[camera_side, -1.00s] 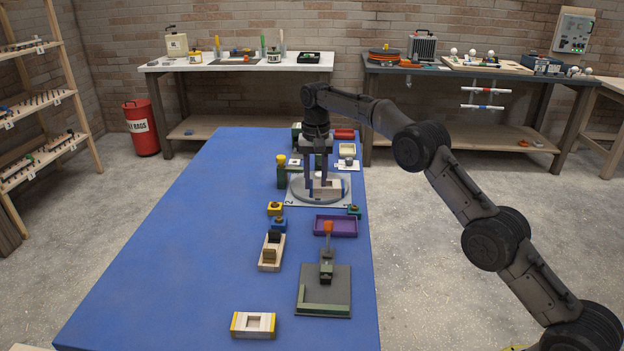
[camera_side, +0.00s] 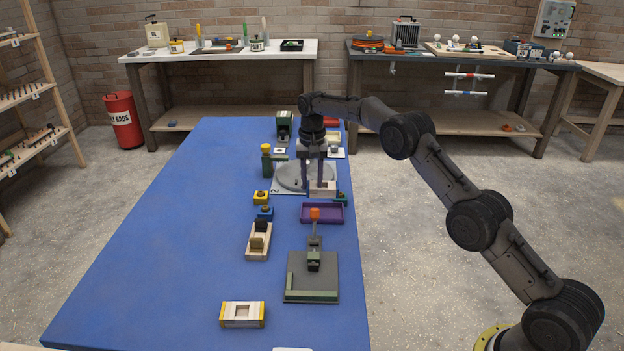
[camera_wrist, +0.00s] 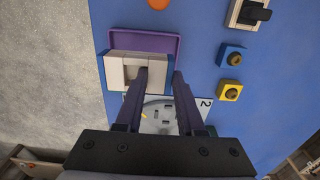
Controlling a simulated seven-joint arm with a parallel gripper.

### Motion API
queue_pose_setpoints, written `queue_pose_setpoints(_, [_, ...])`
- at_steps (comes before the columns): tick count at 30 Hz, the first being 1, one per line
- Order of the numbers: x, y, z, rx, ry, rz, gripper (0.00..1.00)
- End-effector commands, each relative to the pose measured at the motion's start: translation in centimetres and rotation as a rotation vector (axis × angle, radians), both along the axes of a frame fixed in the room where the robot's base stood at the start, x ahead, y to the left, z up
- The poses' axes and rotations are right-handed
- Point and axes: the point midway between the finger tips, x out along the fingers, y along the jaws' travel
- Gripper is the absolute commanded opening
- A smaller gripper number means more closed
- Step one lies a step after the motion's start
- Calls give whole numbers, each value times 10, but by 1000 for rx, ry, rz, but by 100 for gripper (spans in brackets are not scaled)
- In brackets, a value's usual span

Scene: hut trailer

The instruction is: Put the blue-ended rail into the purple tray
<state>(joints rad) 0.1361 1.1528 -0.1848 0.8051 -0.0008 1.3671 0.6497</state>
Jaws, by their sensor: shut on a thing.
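The blue-ended rail (camera_side: 322,188) is a pale block with a square opening and blue ends. It also shows in the wrist view (camera_wrist: 116,68). My gripper (camera_side: 312,190) is shut on its right end in the wrist view (camera_wrist: 160,78), with one finger at the opening and the other beyond the blue end. The purple tray (camera_side: 323,219) lies just in front of the rail in the side view. In the wrist view the rail overlaps the tray (camera_wrist: 174,45) and hides much of it. The rail's height over the tray is hard to tell.
A grey turntable (camera_side: 286,178) lies behind the tray. A green fixture (camera_side: 311,285) stands in front. The mat's left side is clear.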

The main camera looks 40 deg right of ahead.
Motion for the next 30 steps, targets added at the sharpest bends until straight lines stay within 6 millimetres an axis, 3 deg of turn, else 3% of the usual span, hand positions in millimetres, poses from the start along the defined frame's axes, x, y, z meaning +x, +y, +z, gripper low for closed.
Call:
queue_pose_setpoints(18, [-1,0,-56,1,4,0,0])
queue_pose_setpoints(30, [0,0,-71,0,1,0,0])
